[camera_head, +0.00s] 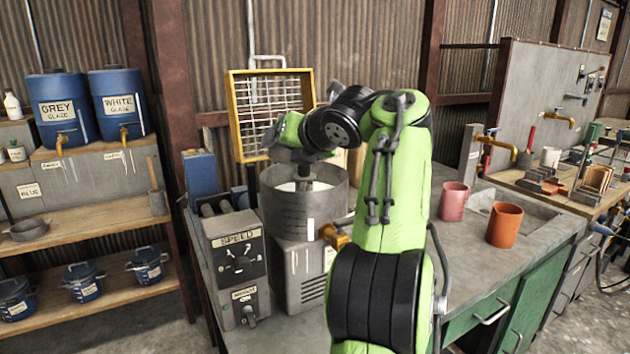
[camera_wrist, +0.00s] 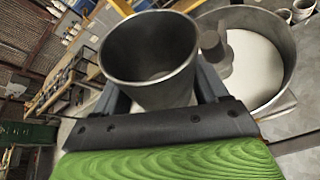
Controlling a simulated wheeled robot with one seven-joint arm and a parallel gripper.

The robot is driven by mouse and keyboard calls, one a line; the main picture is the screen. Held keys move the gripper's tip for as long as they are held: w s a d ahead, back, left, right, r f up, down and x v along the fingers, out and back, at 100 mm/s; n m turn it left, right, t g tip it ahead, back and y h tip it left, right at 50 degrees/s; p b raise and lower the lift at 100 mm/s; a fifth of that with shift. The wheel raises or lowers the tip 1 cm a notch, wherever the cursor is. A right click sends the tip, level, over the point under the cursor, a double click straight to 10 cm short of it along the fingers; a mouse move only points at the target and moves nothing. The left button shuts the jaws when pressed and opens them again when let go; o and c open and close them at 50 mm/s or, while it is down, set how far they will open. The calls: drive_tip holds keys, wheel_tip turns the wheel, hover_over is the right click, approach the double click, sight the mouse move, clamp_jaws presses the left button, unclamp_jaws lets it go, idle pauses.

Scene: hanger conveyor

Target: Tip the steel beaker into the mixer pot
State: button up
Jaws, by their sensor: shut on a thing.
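The steel beaker (camera_wrist: 150,48) is held in my gripper (camera_wrist: 157,88), with a dark finger on each side of it. Its wide mouth faces the wrist camera, and the inside looks grey; I cannot tell whether anything is in it. The mixer pot (camera_head: 302,212) is a grey metal drum on the bench, with a shaft standing in its middle. In the wrist view the pot (camera_wrist: 288,60) is just right of the beaker and holds a smooth white material. In the head view my arm hides the beaker and the fingertips, and its wrist is over the pot.
A speed control box (camera_head: 238,258) stands left of the pot, and a yellow-framed grid guard (camera_head: 262,92) stands up behind it. A pink cup (camera_head: 453,202) and an orange cup (camera_head: 504,226) stand on the bench at right, near a sink.

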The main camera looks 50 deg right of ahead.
drive_tip(key=shift+d+f+n, duration=0.15)
drive_tip(key=shift+f+n, duration=0.15)
drive_tip(key=shift+n, duration=0.1)
drive_tip(key=shift+s+r+h, duration=0.1)
drive_tip(key=shift+r+h, duration=0.05)
drive_tip(key=shift+h, duration=0.15)
drive_tip(key=shift+d+f+n+h+b, duration=0.35)
drive_tip(key=shift+f+n+b, duration=0.2)
drive_tip(key=shift+b, duration=0.5)
drive_tip(key=shift+d+f+n+h, duration=0.15)
drive_tip(key=shift+n+h, duration=0.1)
drive_tip(key=shift+n, duration=0.2)
drive_tip(key=shift+s+d+h, duration=0.15)
drive_tip(key=shift+h, duration=0.15)
wheel_tip(320, 180, up, 3)
drive_tip(key=p, duration=0.3)
drive_tip(key=shift+r, duration=0.2)
drive_tip(key=shift+f, duration=0.15)
